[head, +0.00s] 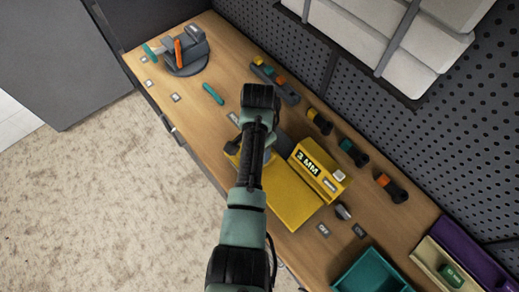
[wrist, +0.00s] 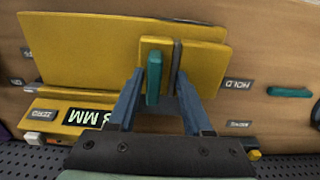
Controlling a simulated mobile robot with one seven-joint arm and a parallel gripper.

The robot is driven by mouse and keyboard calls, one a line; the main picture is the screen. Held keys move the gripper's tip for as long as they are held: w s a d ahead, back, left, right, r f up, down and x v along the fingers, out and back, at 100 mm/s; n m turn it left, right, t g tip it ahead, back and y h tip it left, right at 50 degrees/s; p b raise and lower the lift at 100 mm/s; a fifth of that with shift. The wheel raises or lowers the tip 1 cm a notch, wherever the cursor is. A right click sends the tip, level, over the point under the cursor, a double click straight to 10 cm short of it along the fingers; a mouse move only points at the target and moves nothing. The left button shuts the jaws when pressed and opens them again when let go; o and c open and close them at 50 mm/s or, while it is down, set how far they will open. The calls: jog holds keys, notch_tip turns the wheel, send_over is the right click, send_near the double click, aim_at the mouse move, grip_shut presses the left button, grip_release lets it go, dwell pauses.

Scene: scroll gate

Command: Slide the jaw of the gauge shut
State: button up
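The yellow gauge (head: 285,203) lies on the wooden bench, with a "3 MM" label (head: 307,162) on its raised housing. In the wrist view its wide yellow plate (wrist: 80,50) spans the left. A yellow block with an upright teal handle (wrist: 153,80), which looks like the sliding jaw, sits beside a dark upright strip (wrist: 177,58). My gripper (wrist: 160,74) is open, its blue fingers on either side of the teal handle, which is nearer the left finger. I see no contact with the handle. In the head view my arm hides the fingers and jaw.
A round dark fixture with an orange lever (head: 178,50) stands at the far left. A loose teal piece (head: 213,93) lies on the bench. Several coloured-capped tools line the pegboard side. A teal tray (head: 372,273) and purple bin (head: 463,250) stand at the right.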

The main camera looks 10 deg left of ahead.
jog(key=shift+d, duration=0.1)
notch_tip(320, 180, up, 13)
jog(key=shift+p, duration=0.4)
dwell(0.7)
